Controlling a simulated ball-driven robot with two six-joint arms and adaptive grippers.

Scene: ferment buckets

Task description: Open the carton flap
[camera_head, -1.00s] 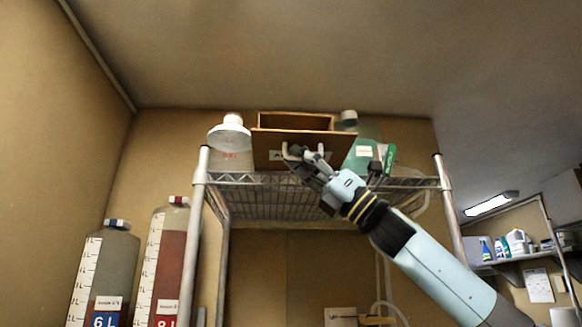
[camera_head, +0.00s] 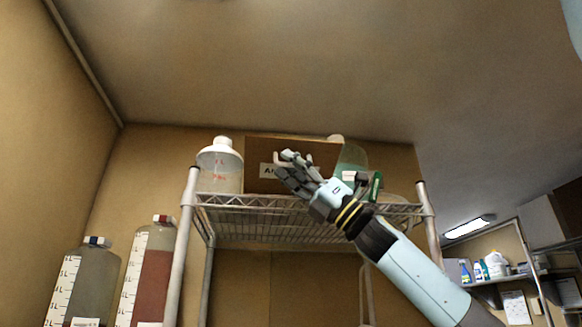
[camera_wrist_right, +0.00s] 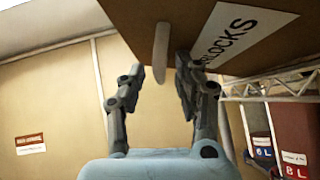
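The brown carton (camera_head: 325,155) sits on top of the wire shelf, with a white label on its front. In the right wrist view its front panel (camera_wrist_right: 145,18) fills the top, and the label (camera_wrist_right: 235,35) reads "...LOCKS". A pale tab (camera_wrist_right: 161,55) hangs from the panel. My right gripper (camera_head: 285,162) is in front of the carton's front. In the right wrist view the right gripper (camera_wrist_right: 160,78) is open, its two fingers apart on either side of the tab. I cannot tell whether either finger touches it. My left gripper is not in view.
The wire shelf (camera_head: 250,203) also holds a white-capped clear jug (camera_head: 220,168) left of the carton and a greenish bottle (camera_head: 352,160) right of it. Tall marked vessels (camera_head: 155,270) stand lower left. A side shelf (camera_head: 510,279) with bottles is far right.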

